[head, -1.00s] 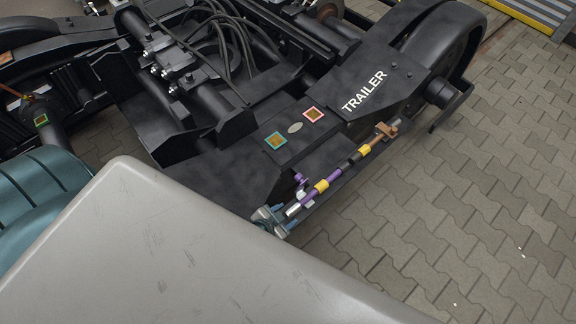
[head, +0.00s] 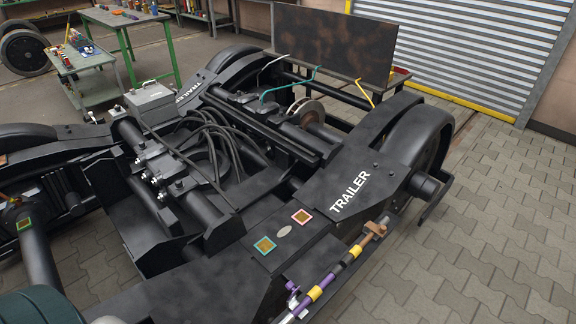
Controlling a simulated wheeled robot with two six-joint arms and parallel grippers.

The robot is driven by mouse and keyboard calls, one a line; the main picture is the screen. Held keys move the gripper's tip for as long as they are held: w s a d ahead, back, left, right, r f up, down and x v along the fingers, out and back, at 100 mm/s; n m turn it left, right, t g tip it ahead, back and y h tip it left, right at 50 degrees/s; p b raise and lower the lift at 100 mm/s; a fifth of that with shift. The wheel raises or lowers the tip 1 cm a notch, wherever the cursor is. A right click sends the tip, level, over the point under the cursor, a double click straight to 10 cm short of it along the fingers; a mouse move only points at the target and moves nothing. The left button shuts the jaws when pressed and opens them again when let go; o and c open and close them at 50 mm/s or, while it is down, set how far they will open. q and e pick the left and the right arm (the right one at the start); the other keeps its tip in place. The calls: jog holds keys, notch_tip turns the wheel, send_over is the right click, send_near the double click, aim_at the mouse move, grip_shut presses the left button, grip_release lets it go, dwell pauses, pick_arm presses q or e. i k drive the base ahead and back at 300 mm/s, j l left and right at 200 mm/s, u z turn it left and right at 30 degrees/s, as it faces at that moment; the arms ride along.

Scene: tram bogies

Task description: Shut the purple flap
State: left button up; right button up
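No purple flap can be made out for certain. A small purple part (head: 291,286) sits on the side of the black bogie frame (head: 225,285), near the bottom edge of the head view. Beside it runs a rod (head: 327,281) with purple, yellow and black sections and a brown end piece at its upper right. Whether the small purple part is a flap, and whether it is open, I cannot tell. Neither of my grippers is in view.
A dark upright panel (head: 332,45) stands behind the bogie, before a roller shutter (head: 470,50). A grey box (head: 152,103) sits on the frame. Green workbenches (head: 125,18) stand at the back left. Paved floor (head: 480,240) is clear at right.

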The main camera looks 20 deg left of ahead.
aim_at(290, 286)
jog(key=k+l, duration=0.8)
